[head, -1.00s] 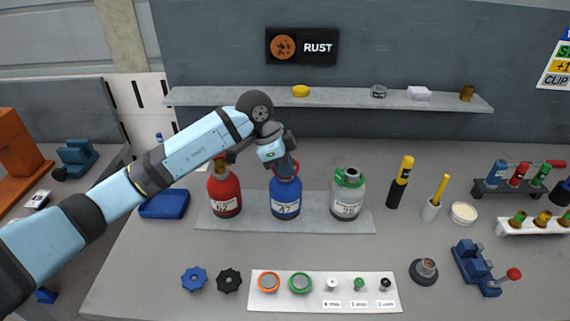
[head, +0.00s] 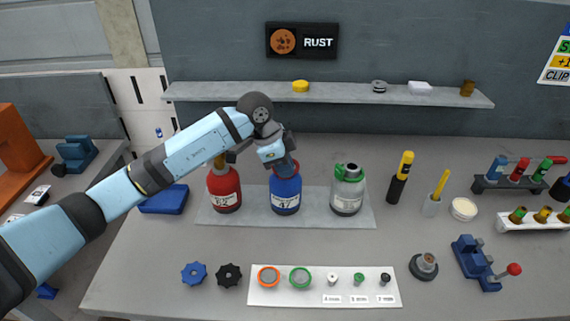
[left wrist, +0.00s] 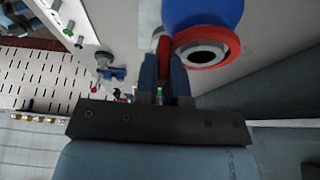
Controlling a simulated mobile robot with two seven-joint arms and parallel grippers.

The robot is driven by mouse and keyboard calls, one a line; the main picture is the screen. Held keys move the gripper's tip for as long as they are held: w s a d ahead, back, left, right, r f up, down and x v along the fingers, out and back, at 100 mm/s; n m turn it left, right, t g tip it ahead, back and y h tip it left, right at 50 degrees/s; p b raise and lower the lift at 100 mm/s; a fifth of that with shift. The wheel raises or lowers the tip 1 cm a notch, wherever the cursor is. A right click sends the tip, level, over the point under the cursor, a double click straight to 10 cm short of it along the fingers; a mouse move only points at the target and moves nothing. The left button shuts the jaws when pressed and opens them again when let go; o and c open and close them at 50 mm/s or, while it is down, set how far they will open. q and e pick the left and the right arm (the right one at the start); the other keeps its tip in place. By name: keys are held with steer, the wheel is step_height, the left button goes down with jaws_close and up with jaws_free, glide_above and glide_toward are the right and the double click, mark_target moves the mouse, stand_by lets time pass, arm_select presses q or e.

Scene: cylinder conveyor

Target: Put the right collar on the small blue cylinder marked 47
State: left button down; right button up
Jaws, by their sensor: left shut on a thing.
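The small blue cylinder (head: 285,197) marked 47 stands upright in the middle of a grey plate, between a red cylinder (head: 224,190) marked 62 and a grey one (head: 347,196). My left gripper (head: 286,163) is at its top and hides most of its neck. In the left wrist view, the gripper (left wrist: 164,65) is shut on the tab of a red collar (left wrist: 226,56). This collar surrounds the pale neck ring (left wrist: 203,53) at the end of the blue cylinder (left wrist: 203,12). I cannot tell whether it is fully seated. My right gripper is out of view.
A white tray (head: 320,300) at the front holds an orange ring (head: 268,276), a green ring (head: 300,277) and small valves. Blue and black handwheels lie left of it. A yellow-topped pen (head: 400,180) stands to the right. Bench space is free between plate and tray.

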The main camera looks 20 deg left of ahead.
arm_select(q)
steer(key=shift+f, duration=0.75)
steer(key=c, duration=1.1)
jaws_free()
steer(key=shift+r+p, duration=2.5)
steer(key=shift+r, duration=0.55)
